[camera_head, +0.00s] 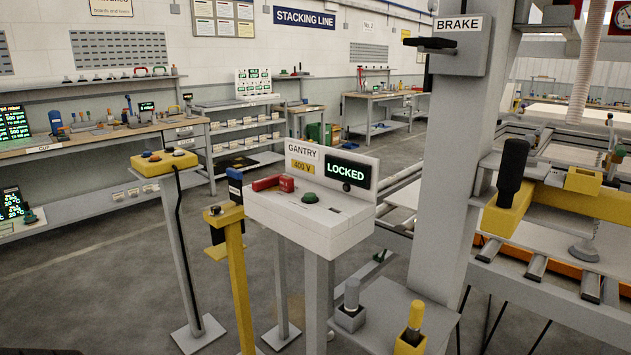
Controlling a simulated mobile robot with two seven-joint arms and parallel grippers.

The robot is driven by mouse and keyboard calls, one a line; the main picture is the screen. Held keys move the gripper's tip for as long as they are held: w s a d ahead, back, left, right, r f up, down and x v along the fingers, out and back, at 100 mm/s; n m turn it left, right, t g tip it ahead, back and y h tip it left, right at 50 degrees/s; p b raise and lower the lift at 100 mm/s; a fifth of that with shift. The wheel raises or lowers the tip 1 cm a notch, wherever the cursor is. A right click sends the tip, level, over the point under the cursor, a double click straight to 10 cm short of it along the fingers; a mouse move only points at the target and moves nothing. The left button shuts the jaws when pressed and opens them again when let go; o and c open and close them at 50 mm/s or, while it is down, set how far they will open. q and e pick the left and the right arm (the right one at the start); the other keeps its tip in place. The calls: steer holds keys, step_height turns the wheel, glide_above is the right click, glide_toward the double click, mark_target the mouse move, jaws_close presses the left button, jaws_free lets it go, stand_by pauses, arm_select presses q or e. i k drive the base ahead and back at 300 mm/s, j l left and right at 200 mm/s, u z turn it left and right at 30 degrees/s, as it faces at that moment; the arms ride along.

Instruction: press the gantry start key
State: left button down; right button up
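The gantry console (318,225) is a white box on grey legs in the middle of the view. Its upright back panel carries a GANTRY label (303,151), a yellow 400 V label (303,167) and a display (348,172) reading LOCKED in green. A dark green round key (309,198) sits on its sloped top. A red block (272,183) lies left of the key, and a small dark slot is to its right. Which of these is the start key is not labelled legibly. Neither of my grippers shows in this view.
A yellow button box (163,162) stands on a post at the left. A yellow post (233,270) with a blue-topped part is close beside the console. The grey BRAKE column (447,160) rises at the right. A low shelf (384,310) holds grey and yellow handles.

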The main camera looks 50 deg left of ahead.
mark_target(309, 196)
steer(key=i+j, duration=0.1)
steer(key=j, duration=0.5)
steer(key=i+j+z, duration=0.1)
steer(key=j, duration=0.55)
steer(key=i+j, duration=0.1)
steer(key=j, duration=0.5)
